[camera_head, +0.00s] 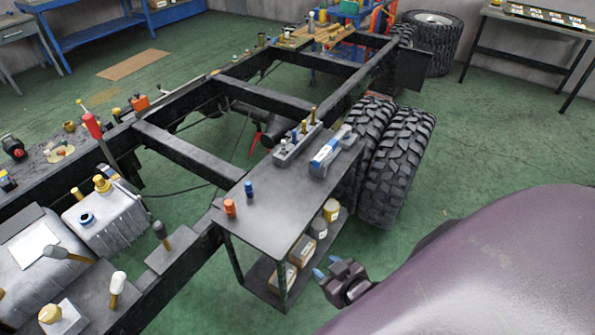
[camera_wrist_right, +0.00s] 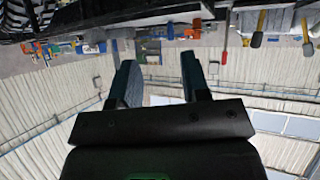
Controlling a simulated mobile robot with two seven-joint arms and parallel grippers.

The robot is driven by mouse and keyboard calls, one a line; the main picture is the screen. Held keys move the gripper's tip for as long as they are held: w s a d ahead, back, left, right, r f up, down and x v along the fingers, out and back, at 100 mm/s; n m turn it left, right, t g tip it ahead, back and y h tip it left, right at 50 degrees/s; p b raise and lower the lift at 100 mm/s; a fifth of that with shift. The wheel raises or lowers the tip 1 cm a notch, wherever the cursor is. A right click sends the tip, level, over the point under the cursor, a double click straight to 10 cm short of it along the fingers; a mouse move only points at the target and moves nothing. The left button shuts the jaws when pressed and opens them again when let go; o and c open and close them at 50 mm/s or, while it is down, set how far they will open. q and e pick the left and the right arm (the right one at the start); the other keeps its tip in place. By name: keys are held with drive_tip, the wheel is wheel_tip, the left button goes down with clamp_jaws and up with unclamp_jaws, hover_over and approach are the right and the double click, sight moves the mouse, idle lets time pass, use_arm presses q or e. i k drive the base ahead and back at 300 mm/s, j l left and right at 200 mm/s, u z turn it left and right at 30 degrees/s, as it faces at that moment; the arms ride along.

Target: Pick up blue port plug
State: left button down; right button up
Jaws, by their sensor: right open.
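A small blue port plug (camera_head: 249,188) stands upright on the dark top of a metal stand (camera_head: 280,203) beside the truck frame. An orange plug (camera_head: 229,208) stands just left of it and nearer to me. My right gripper (camera_head: 327,266) is in front and to the right of the stand, apart from the blue plug. Its fingers are open and empty. In the right wrist view the same gripper (camera_wrist_right: 157,62) shows two parted fingers with nothing between them. My left gripper is not in view.
A grey socketed block (camera_head: 297,147) and a blue-and-white device (camera_head: 332,148) sit at the stand's back. Boxes and cans fill its lower shelf. Large tyres (camera_head: 395,165) stand behind right. Frame rails (camera_head: 185,155) and a mallet (camera_head: 161,235) lie left.

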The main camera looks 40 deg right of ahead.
sight(248, 188)
drive_tip(key=i+z, duration=0.2)
drive_tip(key=z, duration=0.15)
drive_tip(key=i+z, duration=0.25)
drive_tip(key=z, duration=0.15)
drive_tip(key=k+j+u, duration=0.15)
drive_tip(key=j+u, duration=0.25)
drive_tip(key=k+j+u, duration=0.15)
drive_tip(key=u, duration=0.2)
